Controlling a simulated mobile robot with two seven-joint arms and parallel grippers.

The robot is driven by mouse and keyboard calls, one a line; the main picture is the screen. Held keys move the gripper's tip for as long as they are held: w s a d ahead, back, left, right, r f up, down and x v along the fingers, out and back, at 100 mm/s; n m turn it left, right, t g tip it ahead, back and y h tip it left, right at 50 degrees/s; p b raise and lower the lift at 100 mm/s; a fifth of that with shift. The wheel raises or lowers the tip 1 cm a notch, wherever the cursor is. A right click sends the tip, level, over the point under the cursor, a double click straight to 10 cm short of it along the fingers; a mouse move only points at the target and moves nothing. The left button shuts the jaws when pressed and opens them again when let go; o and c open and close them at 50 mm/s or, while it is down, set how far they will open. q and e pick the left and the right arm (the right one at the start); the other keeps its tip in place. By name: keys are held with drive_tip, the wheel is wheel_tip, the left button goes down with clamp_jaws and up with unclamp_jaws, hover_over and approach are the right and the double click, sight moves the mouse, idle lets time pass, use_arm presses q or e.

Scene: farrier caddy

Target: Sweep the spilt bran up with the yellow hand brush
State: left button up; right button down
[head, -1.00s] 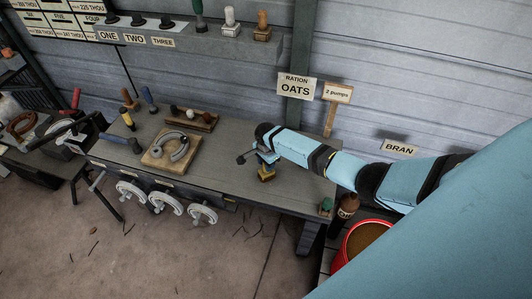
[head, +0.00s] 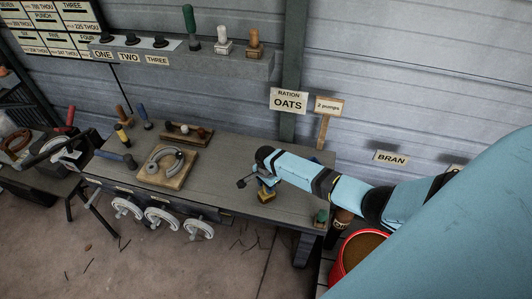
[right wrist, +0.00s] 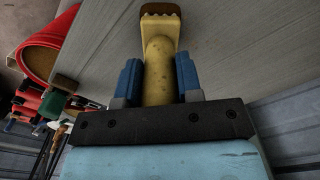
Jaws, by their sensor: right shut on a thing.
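The yellow hand brush (head: 266,196) is in my right gripper (head: 265,184) above the right part of the workbench top (head: 225,160). In the right wrist view my right gripper's blue fingers (right wrist: 158,68) are shut around the brush's yellow handle (right wrist: 158,82). The brush's head points away from the gripper, over the grey bench top. I cannot make out spilt bran on the bench; the arm hides part of it. A red bucket (head: 338,268) with brown contents stands at the bench's right end, partly behind my arm. My left gripper is out of view.
A horseshoe on a wooden block (head: 160,180), a wooden rack (head: 187,139) and several handled tools stand on the bench's left half. A green-topped item (head: 320,216) is at the front right corner. A BRAN label (head: 391,158) is on the wall. The bench's middle is clear.

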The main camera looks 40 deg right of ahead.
drive_tip(key=shift+f, duration=0.1)
drive_tip(key=shift+w+d+b, duration=0.15)
drive_tip(key=shift+w+b, duration=0.65)
drive_tip(key=shift+w, duration=1.3)
drive_tip(key=shift+w, duration=0.1)
drive_tip(key=shift+w+d+b, duration=0.2)
drive_tip(key=shift+w+b, duration=1.35)
drive_tip(key=shift+w, duration=0.35)
